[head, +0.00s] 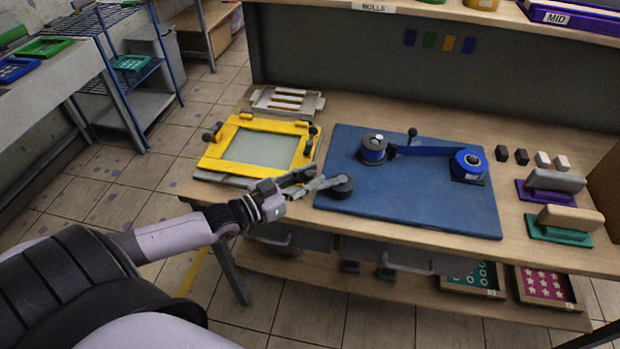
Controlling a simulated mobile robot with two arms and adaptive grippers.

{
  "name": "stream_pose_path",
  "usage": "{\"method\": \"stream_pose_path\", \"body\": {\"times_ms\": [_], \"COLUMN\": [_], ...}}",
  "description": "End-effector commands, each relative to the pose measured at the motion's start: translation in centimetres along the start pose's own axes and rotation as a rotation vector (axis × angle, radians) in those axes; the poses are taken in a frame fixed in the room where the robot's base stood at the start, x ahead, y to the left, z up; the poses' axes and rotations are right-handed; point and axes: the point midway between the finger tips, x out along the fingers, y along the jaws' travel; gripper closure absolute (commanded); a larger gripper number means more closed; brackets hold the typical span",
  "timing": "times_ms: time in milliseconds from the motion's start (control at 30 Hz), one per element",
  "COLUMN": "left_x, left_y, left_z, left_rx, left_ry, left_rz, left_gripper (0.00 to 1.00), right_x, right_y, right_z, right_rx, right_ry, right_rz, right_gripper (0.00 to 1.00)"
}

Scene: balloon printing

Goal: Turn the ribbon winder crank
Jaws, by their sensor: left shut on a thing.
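The ribbon winder is on a blue board (430,208) on the bench. It has a dark spool (373,148) at the left and a blue ribbon roll (468,163) at the right, with blue ribbon between them. A small dark knob (413,134) stands behind the ribbon, close to the left spool. My left gripper (322,184) reaches in over the board's front left corner. It is shut on a dark round piece (341,187) that lies in front of the left spool. I cannot tell whether this piece joins the winder. My right gripper is out of view.
A yellow frame (225,161) lies left of the board, with a pale rack (288,100) behind it. Purple (541,190) and green (557,232) stamp bases and several small blocks stand at the right. The board's front right area is clear.

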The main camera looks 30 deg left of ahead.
Motion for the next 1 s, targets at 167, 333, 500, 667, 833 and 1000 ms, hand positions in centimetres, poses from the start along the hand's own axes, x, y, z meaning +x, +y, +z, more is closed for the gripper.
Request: {"method": "stream_pose_path", "body": {"times_ms": [167, 333, 500, 667, 833, 1000], "left_x": [0.04, 0.03, 0.02, 0.0, -0.01, -0.59], "left_y": [-0.11, -0.09, -0.04, -0.01, 0.01, 0.03], "left_z": [-0.14, -0.13, -0.07, -0.02, 0.0, 0.12], "left_rx": [0.001, 0.001, 0.001, 0.001, 0.0, 0.0], "left_ry": [0.003, 0.003, 0.002, 0.001, 0.0, -0.002], "left_rz": [-0.001, -0.001, -0.001, 0.0, 0.0, 0.0], "left_gripper": [1.0, 0.78, 0.67, 0.6, 0.6, 0.6], "right_x": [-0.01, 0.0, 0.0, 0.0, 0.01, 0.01], "right_y": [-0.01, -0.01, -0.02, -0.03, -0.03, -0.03], "right_z": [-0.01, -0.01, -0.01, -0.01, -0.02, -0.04], "right_rx": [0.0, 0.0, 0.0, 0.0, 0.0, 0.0], "right_ry": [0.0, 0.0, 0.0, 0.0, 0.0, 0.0], "right_rz": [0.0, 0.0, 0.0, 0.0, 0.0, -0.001], "right_gripper": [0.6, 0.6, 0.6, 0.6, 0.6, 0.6]}}
